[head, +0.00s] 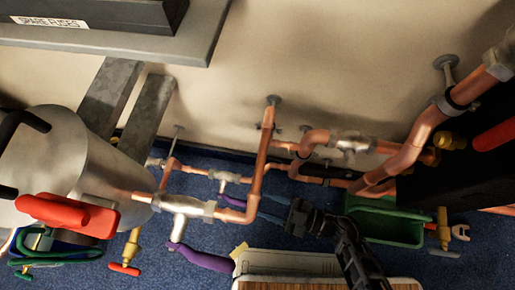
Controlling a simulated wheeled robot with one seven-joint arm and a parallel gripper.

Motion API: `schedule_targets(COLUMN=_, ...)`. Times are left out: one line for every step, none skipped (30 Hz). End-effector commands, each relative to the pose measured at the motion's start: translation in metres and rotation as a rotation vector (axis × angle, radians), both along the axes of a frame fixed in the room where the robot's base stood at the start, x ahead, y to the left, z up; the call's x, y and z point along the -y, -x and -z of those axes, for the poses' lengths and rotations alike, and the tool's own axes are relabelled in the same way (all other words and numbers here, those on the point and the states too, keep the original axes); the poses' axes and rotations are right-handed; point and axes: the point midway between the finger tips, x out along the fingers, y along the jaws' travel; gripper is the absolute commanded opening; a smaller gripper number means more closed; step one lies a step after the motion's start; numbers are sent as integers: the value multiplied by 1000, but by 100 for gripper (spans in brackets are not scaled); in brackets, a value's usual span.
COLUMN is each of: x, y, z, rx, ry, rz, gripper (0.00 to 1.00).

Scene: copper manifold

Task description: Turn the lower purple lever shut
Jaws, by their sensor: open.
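Two purple levers show in the head view. One purple lever (203,259) hangs from a silver valve (184,205) on the nearer copper pipe and points down and right. The other, smaller purple lever (234,201) sits below a smaller silver valve (226,177) farther back, partly hidden by a copper pipe. I cannot tell for sure which is the lower one. My gripper (299,214) is dark and open, right of both levers and apart from them. Its fingertips are small and hard to make out against the blue floor.
Copper pipes (259,155) rise close to the left of my gripper. A silver tank with a red handle (72,213) stands at left. A green bin (392,226) is at right. A pale box (280,262) and a wooden edge (400,284) lie at the bottom.

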Motion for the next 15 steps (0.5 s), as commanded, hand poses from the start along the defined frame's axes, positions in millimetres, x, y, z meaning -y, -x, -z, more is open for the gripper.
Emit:
schedule_targets(x=-9, y=-1, z=17, rx=-14, ry=-7, rz=-39, gripper=45)
schedule_targets(x=-13, y=-1, z=20, rx=-19, ry=-10, rz=-58, gripper=45)
schedule_targets(x=-16, y=0, z=24, rx=-29, ry=-12, rz=-77, gripper=45)
schedule_targets(x=-18, y=0, z=26, rx=-34, ry=-15, rz=-89, gripper=45)
schedule_targets(x=-20, y=0, z=27, rx=-38, ry=-17, rz=-99, gripper=45)
schedule_targets(x=-22, y=0, z=28, rx=-42, ry=-18, rz=-108, gripper=45)
schedule_targets(x=-24, y=1, z=29, rx=-44, ry=-18, rz=-113, gripper=45)
schedule_targets(x=-26, y=1, z=29, rx=-45, ry=-19, rz=-117, gripper=45)
schedule_targets(x=-29, y=0, z=29, rx=-45, ry=-19, rz=-120, gripper=45)
schedule_targets(x=-32, y=0, z=29, rx=-46, ry=-19, rz=-120, gripper=45)
schedule_targets(x=-35, y=-1, z=29, rx=-45, ry=-19, rz=-120, gripper=45)
schedule_targets(x=-41, y=-2, z=29, rx=-45, ry=-19, rz=-120, gripper=45)
schedule_targets(x=-45, y=-2, z=29, rx=-46, ry=-18, rz=-122, gripper=45)
schedule_targets(x=-50, y=-3, z=29, rx=-45, ry=-19, rz=-120, gripper=45)
schedule_targets(x=-56, y=-4, z=29, rx=-44, ry=-19, rz=-121, gripper=45)
